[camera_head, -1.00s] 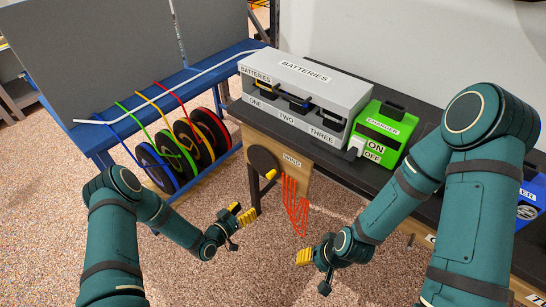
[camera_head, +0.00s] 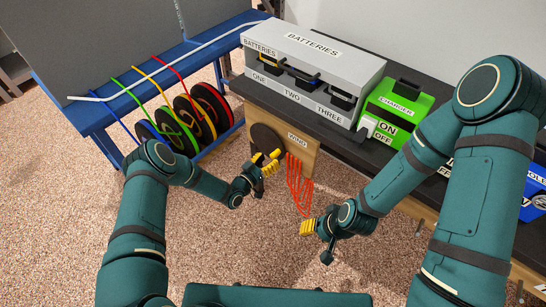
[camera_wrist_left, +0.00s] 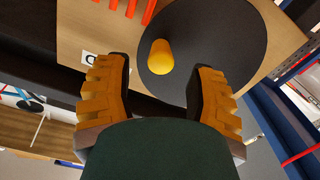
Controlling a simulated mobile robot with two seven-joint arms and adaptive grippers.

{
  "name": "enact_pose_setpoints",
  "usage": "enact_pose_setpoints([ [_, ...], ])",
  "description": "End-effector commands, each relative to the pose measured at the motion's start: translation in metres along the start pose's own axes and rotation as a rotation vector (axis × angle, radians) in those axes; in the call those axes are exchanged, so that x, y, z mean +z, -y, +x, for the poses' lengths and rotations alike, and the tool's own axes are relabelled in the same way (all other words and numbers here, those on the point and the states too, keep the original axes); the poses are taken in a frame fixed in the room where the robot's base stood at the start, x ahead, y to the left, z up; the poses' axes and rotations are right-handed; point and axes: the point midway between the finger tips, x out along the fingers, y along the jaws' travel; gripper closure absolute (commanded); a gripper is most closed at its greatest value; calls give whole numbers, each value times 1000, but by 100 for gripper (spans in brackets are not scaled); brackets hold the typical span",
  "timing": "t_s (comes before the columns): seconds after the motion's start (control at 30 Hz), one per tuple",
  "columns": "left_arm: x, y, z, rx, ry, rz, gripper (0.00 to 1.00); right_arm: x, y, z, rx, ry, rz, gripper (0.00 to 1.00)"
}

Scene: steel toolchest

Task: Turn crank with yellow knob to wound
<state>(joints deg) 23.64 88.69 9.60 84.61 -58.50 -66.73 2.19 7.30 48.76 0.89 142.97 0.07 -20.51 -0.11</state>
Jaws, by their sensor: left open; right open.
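The crank is a dark round disc (camera_head: 264,137) on the wooden end panel of the bench, beside a "WIND" label. In the left wrist view the disc (camera_wrist_left: 228,30) carries a yellow knob (camera_wrist_left: 160,57) near its edge. My left gripper (camera_head: 270,162) is in front of the disc; in the wrist view its yellow-padded fingers (camera_wrist_left: 155,95) are open, with the knob ahead between them and no visible contact. In the head view the gripper hides the knob. My right gripper (camera_head: 308,228) is open and empty, low in front of the bench.
Orange cords (camera_head: 298,185) hang on the panel right of the disc. A grey battery case (camera_head: 325,55) and a green charger (camera_head: 392,112) stand on the bench top. A blue rack (camera_head: 105,115) with coloured reels is at the left. Carpet below is clear.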

Motion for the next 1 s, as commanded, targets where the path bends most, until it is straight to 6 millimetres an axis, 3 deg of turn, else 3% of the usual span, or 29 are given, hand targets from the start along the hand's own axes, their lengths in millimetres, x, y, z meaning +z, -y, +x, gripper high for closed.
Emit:
enact_pose_setpoints([
  [0.23, 0, 0, 26, 1, 0, 1, 44, -1, -2, 6, 0, -3, 0, 53],
  [0.6, 0, 0, 30, 0, 1, 0, 42, -1, -2, 6, 0, -3, -1, 53],
  [0.77, 0, 0, 30, 0, 1, 0, 98, -1, -2, 6, 0, -3, 0, 53],
  [1.0, -1, 0, 30, 0, -1, 0, 100, -1, -2, 6, 0, -3, 0, 53],
])
